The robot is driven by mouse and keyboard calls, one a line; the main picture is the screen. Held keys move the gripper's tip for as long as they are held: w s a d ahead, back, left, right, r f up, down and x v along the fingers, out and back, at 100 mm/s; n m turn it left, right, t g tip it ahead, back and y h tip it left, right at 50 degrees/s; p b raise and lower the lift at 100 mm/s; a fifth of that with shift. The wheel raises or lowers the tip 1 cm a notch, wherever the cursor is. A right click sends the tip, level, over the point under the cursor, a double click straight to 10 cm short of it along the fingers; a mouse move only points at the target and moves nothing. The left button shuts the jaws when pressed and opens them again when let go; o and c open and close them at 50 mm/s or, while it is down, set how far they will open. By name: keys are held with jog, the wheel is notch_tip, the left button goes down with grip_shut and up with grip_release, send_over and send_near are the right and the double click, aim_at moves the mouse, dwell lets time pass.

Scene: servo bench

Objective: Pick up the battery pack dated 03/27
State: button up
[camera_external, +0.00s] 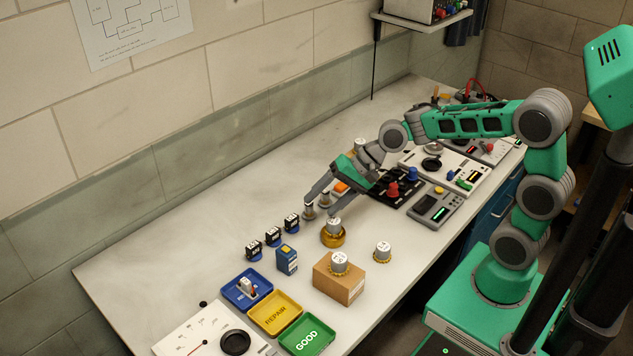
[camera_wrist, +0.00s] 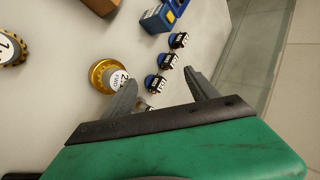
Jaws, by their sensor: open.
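Three small black blocks with white labels on blue bases stand in a row: near (camera_external: 254,250), middle (camera_external: 273,236) and far (camera_external: 291,222). They also show in the wrist view as top (camera_wrist: 178,40), middle (camera_wrist: 167,60) and bottom (camera_wrist: 155,84). Their print is too small to read, so I cannot tell which thing is the battery pack dated 03/27. A blue box with a yellow top (camera_external: 287,261) stands beside the row. My gripper (camera_external: 322,202) is open and empty, above the bench beyond the row. In the wrist view, its fingers (camera_wrist: 161,82) frame the row's bottom end.
A labelled cylinder on a brass base (camera_external: 333,238) stands close under my gripper. Another sits on a cardboard box (camera_external: 335,284), and one stands to its right (camera_external: 382,253). Blue, yellow (camera_external: 274,314) and green (camera_external: 306,336) trays lie in front. The bench along the wall is clear.

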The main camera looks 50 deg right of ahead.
aim_at(282, 262)
jog(key=a+m+g+y, duration=0.1)
jog(key=a+m+y, duration=0.1)
jog(key=a+m, duration=0.1)
jog(key=a+f+m+g+y, duration=0.1)
jog(key=a+m+g+y, duration=0.1)
jog(key=a, duration=0.3)
jog(key=a+f+m+g+y, duration=0.1)
jog(key=a+m+g+y, duration=0.1)
jog(key=a+m, duration=0.2)
jog(key=shift+w+a+m+b, duration=0.3)
jog(key=shift+a+m, duration=0.05)
jog(key=shift+m, duration=0.25)
jog(key=shift+s+a+f+m, duration=0.1)
jog(key=shift+s+a+m, duration=0.1)
jog(key=shift+m, duration=0.1)
notch_tip(282, 262, down, 6)
jog(key=shift+f, duration=0.1)
jog(key=x, duration=0.5)
jog(key=shift+f, duration=0.1)
jog(key=shift+c, duration=0.5)
jog(key=shift+y, duration=0.3)
grip_shut()
